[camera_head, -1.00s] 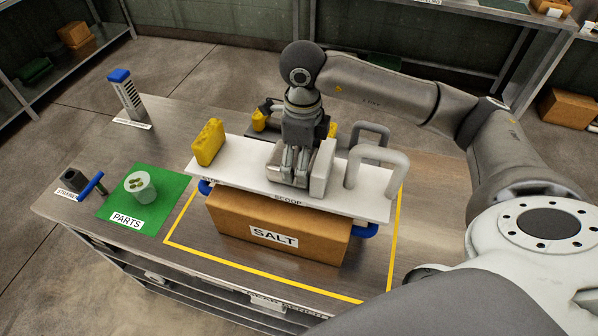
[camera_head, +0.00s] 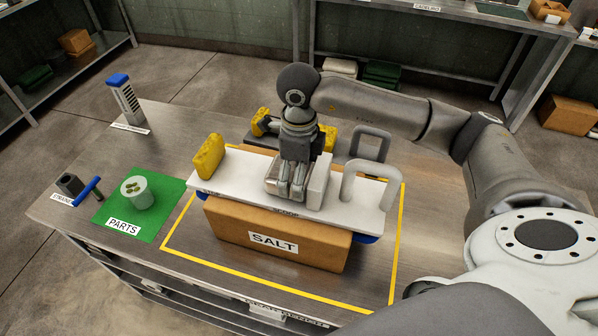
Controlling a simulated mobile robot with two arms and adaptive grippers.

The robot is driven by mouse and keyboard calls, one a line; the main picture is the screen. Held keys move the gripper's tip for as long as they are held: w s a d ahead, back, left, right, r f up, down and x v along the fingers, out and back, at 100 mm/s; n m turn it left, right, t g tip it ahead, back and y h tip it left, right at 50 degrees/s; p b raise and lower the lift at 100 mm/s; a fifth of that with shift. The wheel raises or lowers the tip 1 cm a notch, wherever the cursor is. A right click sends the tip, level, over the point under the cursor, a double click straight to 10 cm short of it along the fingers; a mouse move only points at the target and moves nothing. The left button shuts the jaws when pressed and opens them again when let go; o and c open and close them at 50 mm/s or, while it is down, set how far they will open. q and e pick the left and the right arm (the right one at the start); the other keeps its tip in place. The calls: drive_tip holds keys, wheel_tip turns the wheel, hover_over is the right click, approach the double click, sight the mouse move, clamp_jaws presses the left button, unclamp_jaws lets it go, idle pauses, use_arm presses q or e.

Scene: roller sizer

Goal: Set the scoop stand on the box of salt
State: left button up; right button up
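The scoop stand (camera_head: 240,187) is a long white board labelled SCOOP. It carries a yellow block at its left end, a grey scoop-like piece and a pale upright block in the middle, and a light grey loop at its right end. It lies across the brown box of salt (camera_head: 225,225), overhanging both sides and looking about level. Whether it fully touches the box top is hard to tell. My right gripper (camera_head: 290,192) points down at the stand's middle, its fingers close together on the grey piece. The exact grip is partly hidden. My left gripper is not in view.
A yellow line (camera_head: 225,268) frames the box on the table. To the left are a green PARTS mat (camera_head: 165,212) with a cup (camera_head: 137,191), a dark holder with a blue-handled tool (camera_head: 88,190), and a blue-topped block (camera_head: 124,98). A grey loop (camera_head: 372,143) stands behind the board.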

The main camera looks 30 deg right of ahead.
drive_tip(key=shift+r, duration=0.15)
drive_tip(key=shift+r, duration=0.2)
wheel_tip(320, 180, up, 10)
drive_tip(key=shift+f+b, duration=0.1)
drive_tip(key=shift+b, duration=1.05)
drive_tip(key=shift+r, duration=0.95)
